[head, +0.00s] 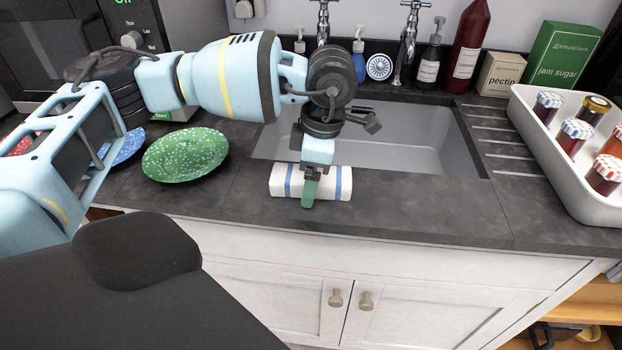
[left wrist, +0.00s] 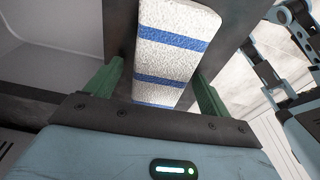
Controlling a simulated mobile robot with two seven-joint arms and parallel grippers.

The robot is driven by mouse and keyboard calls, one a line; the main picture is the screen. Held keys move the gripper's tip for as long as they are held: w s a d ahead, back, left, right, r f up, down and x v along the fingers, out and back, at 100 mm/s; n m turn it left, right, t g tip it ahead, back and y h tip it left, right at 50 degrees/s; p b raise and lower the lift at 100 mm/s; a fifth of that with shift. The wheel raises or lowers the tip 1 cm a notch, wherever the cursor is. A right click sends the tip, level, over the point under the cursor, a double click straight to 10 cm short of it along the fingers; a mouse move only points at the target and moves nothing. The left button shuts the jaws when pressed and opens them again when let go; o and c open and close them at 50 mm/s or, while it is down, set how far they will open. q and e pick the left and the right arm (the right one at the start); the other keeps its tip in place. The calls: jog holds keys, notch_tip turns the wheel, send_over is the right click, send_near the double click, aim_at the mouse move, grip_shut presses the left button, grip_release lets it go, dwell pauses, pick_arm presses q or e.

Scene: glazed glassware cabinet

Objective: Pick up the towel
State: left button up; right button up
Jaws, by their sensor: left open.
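The towel (head: 332,186) is white with blue stripes and lies folded on the dark counter, at the front edge of the sink. My left gripper (head: 309,192) is above and at the towel in the head view, with one green finger showing in front of it. In the left wrist view the towel (left wrist: 172,52) lies between the two spread green fingers of my left gripper (left wrist: 158,88), with a gap on each side. The left gripper is open. My right gripper is not in view.
The sink (head: 420,140) is just behind the towel. A green speckled plate (head: 185,155) lies on the counter to the left. A white tray (head: 540,145) of several jars stands at the right. Bottles and taps line the back. The counter right of the towel is clear.

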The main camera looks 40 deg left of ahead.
pick_arm(q)
jog(key=c, duration=1.1)
jog(key=shift+r, duration=0.45)
jog(key=r, duration=0.2)
jog(key=shift+s+d+r, duration=0.3)
jog(key=shift+s+d, duration=0.05)
jog(key=s+d, duration=0.3)
jog(key=s, duration=0.1)
jog(key=s+d+r, duration=0.1)
jog(key=s+d, duration=0.2)
jog(key=s+d+b, duration=0.1)
jog(key=s+d, duration=0.2)
jog(key=s, duration=0.1)
jog(key=shift+s+d+r, duration=0.25)
jog(key=shift+s+d, duration=0.05)
